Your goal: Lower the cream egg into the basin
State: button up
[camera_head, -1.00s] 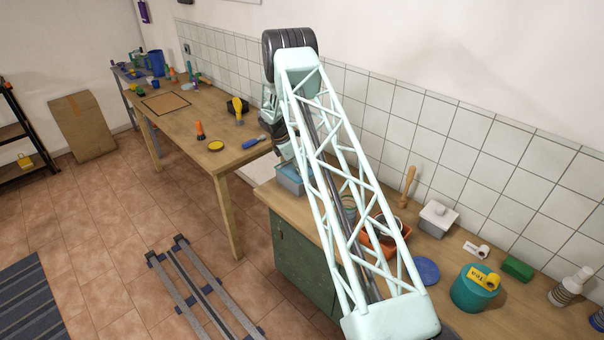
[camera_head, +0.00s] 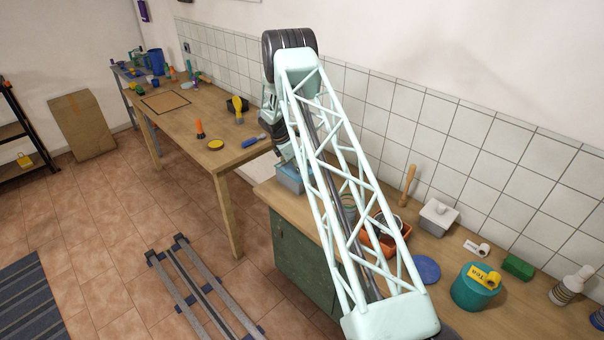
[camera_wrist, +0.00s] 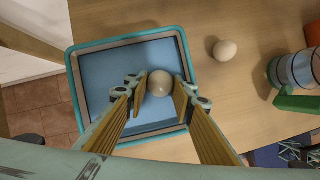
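The cream egg (camera_wrist: 159,82) is between the two fingers of my gripper (camera_wrist: 161,92) in the wrist view, with a finger against each side. The basin (camera_wrist: 72,93), a rectangular tub with a teal rim and blue inside, lies below the egg, which appears within its outline. I cannot tell how high the egg is above the bottom.
A second pale egg (camera_wrist: 225,50) lies on the wooden counter (camera_wrist: 225,110) right of the basin. A jar with a green handle (camera_wrist: 296,72) stands farther right. In the head view, an orange tray (camera_head: 378,240), a white lidded box (camera_head: 437,217) and a teal canister (camera_head: 474,290) stand along the counter.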

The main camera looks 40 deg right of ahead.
jog(key=o, duration=0.7)
jog(key=shift+r, duration=0.1)
jog(key=shift+v, duration=5.95)
